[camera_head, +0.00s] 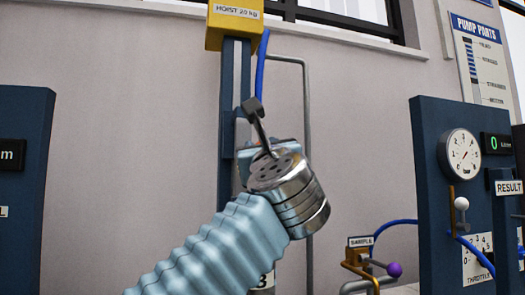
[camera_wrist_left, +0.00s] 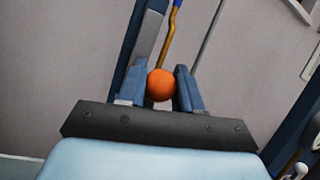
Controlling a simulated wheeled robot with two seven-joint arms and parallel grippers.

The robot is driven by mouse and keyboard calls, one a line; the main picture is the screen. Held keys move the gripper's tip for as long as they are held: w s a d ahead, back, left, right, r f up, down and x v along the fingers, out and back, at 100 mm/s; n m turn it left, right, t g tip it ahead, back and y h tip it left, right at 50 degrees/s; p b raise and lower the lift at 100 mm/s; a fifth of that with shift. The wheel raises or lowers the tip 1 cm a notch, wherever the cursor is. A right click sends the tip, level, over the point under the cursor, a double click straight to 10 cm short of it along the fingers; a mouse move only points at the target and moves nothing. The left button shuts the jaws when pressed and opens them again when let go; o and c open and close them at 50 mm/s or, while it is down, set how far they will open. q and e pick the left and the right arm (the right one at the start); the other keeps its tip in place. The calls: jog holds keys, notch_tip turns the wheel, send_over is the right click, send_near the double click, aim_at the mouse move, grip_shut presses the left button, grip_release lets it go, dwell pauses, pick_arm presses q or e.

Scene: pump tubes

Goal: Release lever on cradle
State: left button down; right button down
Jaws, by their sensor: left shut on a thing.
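In the left wrist view, an orange ball knob (camera_wrist_left: 160,85) sits at the lower end of a yellow rod (camera_wrist_left: 171,45), which looks like the cradle lever. My left gripper (camera_wrist_left: 166,92) is shut on this knob, with one blue finger on each side. In the head view, my left arm reaches up and its metal wrist hides the knob and most of the gripper. A blue hoist column (camera_head: 233,90) stands behind it, under a yellow box labelled HOIST 20 kg (camera_head: 234,20). A grey bracket with a thin rod (camera_head: 257,118) shows above my wrist. The cradle's shape is hidden. My right gripper is out of view.
A blue panel with a gauge (camera_head: 462,152) stands at the right. A SAMPLE fitting (camera_head: 360,257) with a purple ball handle (camera_head: 394,270) is at the lower right. Another dark blue panel (camera_head: 25,190) is at the left.

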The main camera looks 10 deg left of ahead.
pick_arm(q)
jog(key=c, duration=0.8)
grip_release()
jog(key=b+v, duration=0.5)
jog(key=v, duration=0.9)
jog(key=shift+b, duration=0.35)
